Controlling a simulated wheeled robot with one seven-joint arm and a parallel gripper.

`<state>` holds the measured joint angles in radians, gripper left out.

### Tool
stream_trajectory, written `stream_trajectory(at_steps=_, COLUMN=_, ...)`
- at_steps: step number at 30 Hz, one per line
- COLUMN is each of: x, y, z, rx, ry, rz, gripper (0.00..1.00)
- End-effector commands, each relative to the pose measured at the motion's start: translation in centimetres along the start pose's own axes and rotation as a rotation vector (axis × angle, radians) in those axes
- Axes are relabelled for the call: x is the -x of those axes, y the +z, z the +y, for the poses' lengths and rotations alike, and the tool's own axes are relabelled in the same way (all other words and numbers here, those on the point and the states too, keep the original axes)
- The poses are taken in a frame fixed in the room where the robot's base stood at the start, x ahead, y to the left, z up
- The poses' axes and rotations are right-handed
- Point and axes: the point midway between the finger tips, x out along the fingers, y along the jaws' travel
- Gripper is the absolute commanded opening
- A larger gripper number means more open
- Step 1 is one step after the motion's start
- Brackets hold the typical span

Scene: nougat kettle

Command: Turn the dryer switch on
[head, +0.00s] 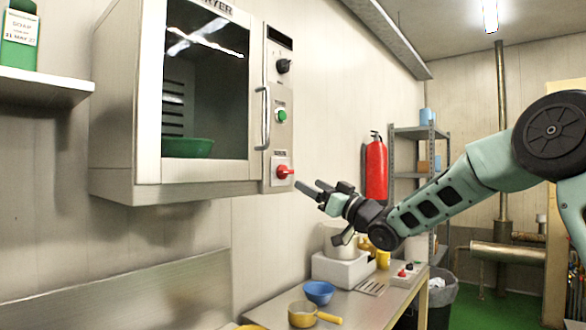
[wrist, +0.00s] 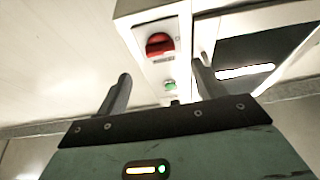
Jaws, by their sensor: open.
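The dryer (head: 120,110) is a wall-mounted steel cabinet with a glass door and a control panel on its right side.
A green bowl (head: 187,147) sits inside the dryer behind the closed door with its handle (head: 263,118). Below, a steel table (head: 350,308) holds a blue bowl (head: 319,292), a yellow pan (head: 303,314) and a white machine (head: 343,268). A red fire extinguisher (head: 376,170) hangs behind.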

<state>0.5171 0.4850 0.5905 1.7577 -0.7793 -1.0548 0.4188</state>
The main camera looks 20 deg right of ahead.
Motion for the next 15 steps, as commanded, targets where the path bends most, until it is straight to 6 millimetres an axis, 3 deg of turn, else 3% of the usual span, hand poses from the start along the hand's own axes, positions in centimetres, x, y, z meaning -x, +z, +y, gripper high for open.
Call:
stream_trajectory(at_steps=6, x=-4.5, y=-0.3, z=0.0, rx=-0.004, ry=0.0, rz=0.001, gripper=0.69)
stream_trajectory(at_steps=15, x=-7.5, y=-0.1, z=0.0, rx=-0.001, ry=0.001, rz=-0.001, gripper=0.69)
